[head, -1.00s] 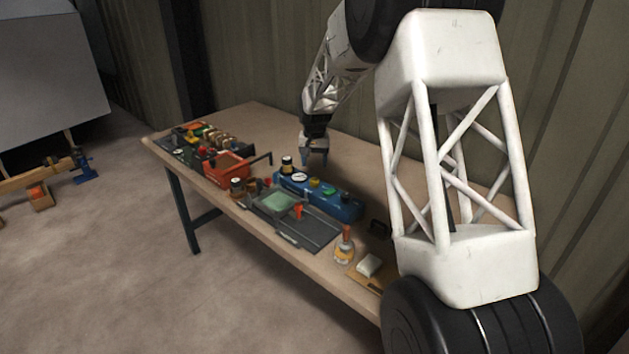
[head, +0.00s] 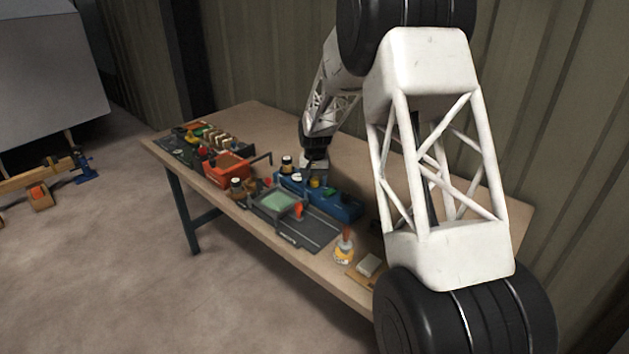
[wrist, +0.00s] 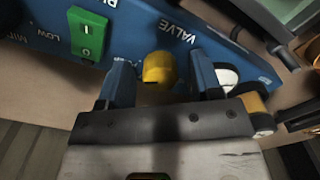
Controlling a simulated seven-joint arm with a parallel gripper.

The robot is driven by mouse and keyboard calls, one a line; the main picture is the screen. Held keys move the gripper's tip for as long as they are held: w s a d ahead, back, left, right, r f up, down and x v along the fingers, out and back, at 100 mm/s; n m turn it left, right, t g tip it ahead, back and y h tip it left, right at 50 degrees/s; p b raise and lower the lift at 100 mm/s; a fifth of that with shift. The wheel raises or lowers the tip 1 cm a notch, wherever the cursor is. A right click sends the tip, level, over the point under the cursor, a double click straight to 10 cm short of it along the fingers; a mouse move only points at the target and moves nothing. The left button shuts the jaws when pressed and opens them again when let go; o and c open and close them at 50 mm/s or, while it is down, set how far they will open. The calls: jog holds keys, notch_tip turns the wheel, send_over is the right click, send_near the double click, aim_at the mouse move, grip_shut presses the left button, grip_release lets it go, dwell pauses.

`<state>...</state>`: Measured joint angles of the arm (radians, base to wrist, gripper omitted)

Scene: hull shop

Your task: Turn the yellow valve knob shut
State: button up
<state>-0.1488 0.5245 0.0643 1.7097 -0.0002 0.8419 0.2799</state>
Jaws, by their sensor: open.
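The yellow valve knob (wrist: 158,68) is on a blue panel (wrist: 60,22) marked "VALVE" in white letters. In the wrist view my gripper (wrist: 158,82) is open, with one finger on each side of the knob. Small gaps seem to show between the knob and the fingers, and I cannot tell whether either one touches it. In the head view my gripper (head: 315,170) is down at the blue panel (head: 340,208), and the knob (head: 315,183) is partly hidden there.
A green switch (wrist: 88,33) and a white round knob (wrist: 227,76) flank the valve knob. On the bench (head: 270,125) stand a grey tray (head: 315,232), a red-orange box (head: 228,168) and a glue-like bottle (head: 344,248). The bench behind the panel is mostly clear.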

jog(key=c, duration=0.9)
jog(key=shift+n, duration=0.3)
jog(key=n, duration=1.1)
dwell(0.5)
jog(key=o, duration=0.9)
